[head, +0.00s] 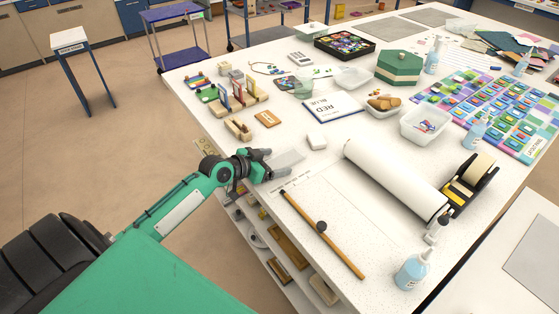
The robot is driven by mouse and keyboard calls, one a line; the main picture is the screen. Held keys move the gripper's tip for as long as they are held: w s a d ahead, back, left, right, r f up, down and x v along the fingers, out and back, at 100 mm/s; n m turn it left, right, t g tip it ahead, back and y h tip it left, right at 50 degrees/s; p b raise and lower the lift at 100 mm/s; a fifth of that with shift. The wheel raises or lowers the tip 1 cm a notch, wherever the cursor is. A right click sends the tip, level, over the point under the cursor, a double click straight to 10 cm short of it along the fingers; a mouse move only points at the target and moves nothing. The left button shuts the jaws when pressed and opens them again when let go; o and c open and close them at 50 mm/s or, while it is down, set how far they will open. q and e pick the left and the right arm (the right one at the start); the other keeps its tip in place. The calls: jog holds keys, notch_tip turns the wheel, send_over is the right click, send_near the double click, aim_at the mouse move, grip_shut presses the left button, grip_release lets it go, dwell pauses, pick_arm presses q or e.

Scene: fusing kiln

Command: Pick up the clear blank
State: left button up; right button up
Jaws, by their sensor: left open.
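A pale, see-through flat piece that looks like the clear blank (287,159) lies at the left edge of the white worktable (310,233). My left gripper (268,164) reaches in from the left at that edge, its jaws open and pointing at the piece. The fingertips are right beside its near end. I cannot tell whether they touch it or whether part of it lies between them. My right gripper is not in the picture.
A small white block (317,142) lies just beyond the piece.

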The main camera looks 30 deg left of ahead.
pick_arm(q)
jog(key=c, duration=1.3)
jog(key=shift+r, duration=0.1)
